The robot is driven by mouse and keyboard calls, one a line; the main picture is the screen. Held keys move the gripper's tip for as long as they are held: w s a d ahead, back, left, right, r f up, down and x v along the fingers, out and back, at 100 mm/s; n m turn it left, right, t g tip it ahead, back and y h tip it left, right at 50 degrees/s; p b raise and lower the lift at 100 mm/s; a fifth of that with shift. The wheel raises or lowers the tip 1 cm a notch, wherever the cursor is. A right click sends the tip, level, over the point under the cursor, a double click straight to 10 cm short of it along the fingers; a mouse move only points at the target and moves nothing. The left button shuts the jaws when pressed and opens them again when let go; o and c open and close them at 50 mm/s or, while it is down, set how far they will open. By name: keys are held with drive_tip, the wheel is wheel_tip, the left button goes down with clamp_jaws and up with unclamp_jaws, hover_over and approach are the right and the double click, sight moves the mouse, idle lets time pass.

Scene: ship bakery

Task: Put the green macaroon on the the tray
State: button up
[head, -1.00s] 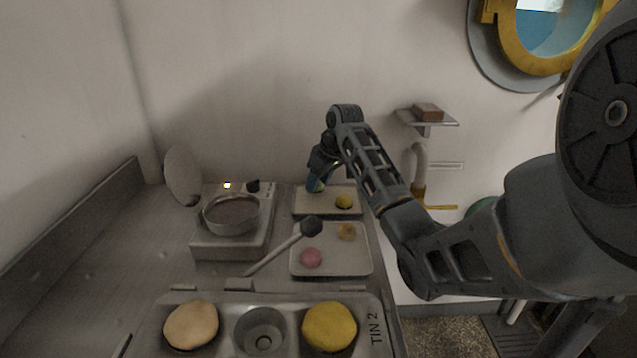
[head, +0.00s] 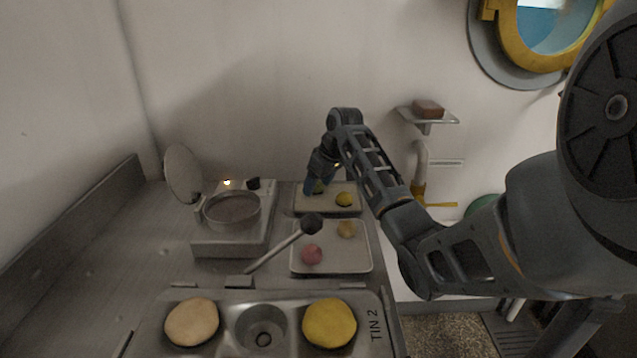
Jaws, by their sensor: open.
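A small green macaroon (head: 319,188) shows partly at the left of the back tray (head: 343,208), right beside my gripper's fingers. My gripper (head: 317,185) is open at this tray, pointing down. The fingers hide part of the macaroon, and I cannot tell whether they touch it. A yellow macaroon (head: 344,199) lies on the same tray, to the right. A nearer tray (head: 335,265) holds a pink macaroon (head: 312,254) and a tan macaroon (head: 347,229).
A scale with a round pan (head: 232,211) stands left of the trays. A dark-knobbed lever (head: 312,223) reaches over the nearer tray's left edge. A tin marked TIN 2 (head: 375,328) with large dough rounds is in front. The left counter is clear.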

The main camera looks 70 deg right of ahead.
drive_tip(key=v, duration=1.2)
drive_tip(key=shift+r+b, duration=0.2)
drive_tip(key=shift+b, duration=0.2)
idle(1.6)
